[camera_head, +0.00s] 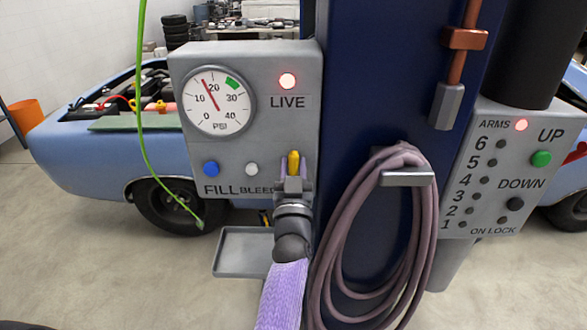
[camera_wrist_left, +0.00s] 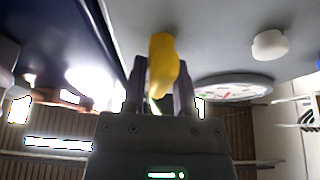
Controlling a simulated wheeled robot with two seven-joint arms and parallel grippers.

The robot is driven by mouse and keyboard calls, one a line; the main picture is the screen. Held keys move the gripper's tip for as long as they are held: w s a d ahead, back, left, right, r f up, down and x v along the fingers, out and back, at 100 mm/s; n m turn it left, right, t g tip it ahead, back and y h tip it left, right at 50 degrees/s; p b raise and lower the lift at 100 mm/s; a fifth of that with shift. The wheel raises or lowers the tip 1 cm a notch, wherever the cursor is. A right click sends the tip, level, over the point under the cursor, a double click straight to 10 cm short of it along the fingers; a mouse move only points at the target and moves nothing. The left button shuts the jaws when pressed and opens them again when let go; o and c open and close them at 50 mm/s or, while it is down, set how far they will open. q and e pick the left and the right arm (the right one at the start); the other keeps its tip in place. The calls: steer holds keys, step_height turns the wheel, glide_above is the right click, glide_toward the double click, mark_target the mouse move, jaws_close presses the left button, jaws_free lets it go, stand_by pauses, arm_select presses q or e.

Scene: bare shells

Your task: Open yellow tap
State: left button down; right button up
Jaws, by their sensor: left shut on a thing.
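The yellow tap (camera_head: 293,163) is on the lower right of the grey gauge panel (camera_head: 255,110), right of the BLEED label. In the head view it points up, and its lower part is hidden by my gripper. My left gripper (camera_head: 292,180) reaches up to it from below, with its purple-sleeved arm under it. In the left wrist view the yellow tap (camera_wrist_left: 162,62) stands between the two fingers of my left gripper (camera_wrist_left: 158,85), which is shut on it. My right gripper is not in view.
The panel has a dial (camera_head: 218,101), a blue button (camera_head: 211,168), a white button (camera_head: 251,169) and a lit LIVE lamp (camera_head: 287,81). A coiled hose (camera_head: 335,240) hangs close on the right. A grey tray (camera_head: 240,252) is below. A green hose (camera_head: 144,120) hangs left.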

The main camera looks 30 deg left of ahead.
arm_select(q)
steer(key=shift+n, duration=0.3)
steer(key=shift+c, duration=2)
jaws_free()
